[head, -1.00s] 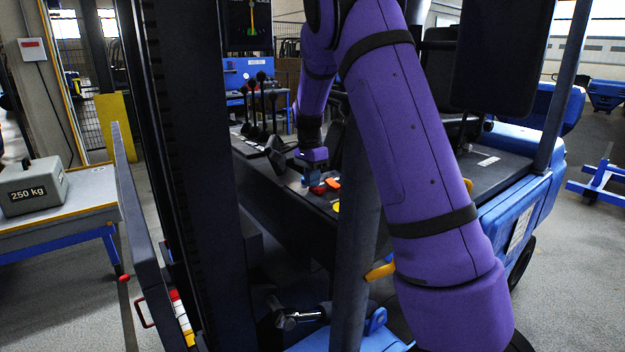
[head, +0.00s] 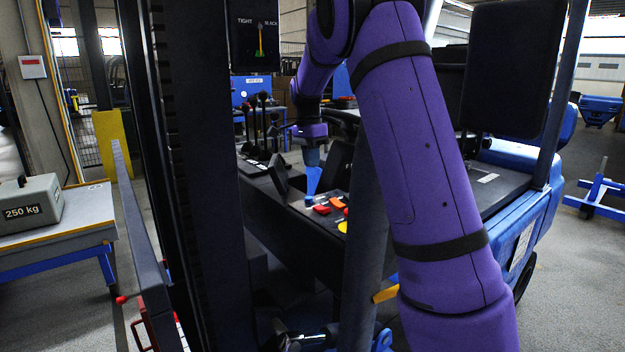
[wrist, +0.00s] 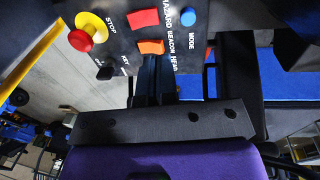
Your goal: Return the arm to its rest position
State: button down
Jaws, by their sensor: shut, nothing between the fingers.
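My purple arm (head: 425,170) rises across the middle of the head view and bends down at the back to my gripper (head: 312,160). The gripper is shut and empty, pointing down above the truck's control panel (head: 290,205). In the wrist view, my dark gripper fingers (wrist: 155,78) lie together in front of the panel, just below an orange BEACON rocker (wrist: 151,47). A red HAZARD rocker (wrist: 144,18), a blue MODE button (wrist: 188,16) and a red STOP knob on a yellow base (wrist: 81,40) show there too. The fingers look apart from the panel.
Black levers (head: 262,125) stand left of the gripper. A dark mast (head: 200,180) and a post (head: 362,250) stand close to the arm. A screen (head: 254,36) hangs behind. A 250 kg weight (head: 28,205) sits on a table (head: 85,222) at the left.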

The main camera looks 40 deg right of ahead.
jog(key=s+a+r+n+t, duration=0.2)
jog(key=s+a+r+n, duration=0.3)
jog(key=s, duration=0.4)
jog(key=s+a+r+n+t, duration=0.1)
jog(key=s+a+r+n, duration=0.35)
jog(key=s, duration=0.45)
jog(key=s+a+f+n+t, duration=0.1)
jog(key=s+a+f+n, duration=0.1)
jog(key=s, duration=0.6)
jog(key=s+a+f+n+t, duration=0.2)
jog(key=s+a+n, duration=0.3)
jog(key=s, duration=0.4)
jog(key=shift+s+a+f+n+t, duration=0.15)
jog(key=shift+s+f+n+t, duration=0.2)
jog(key=shift+n, duration=0.2)
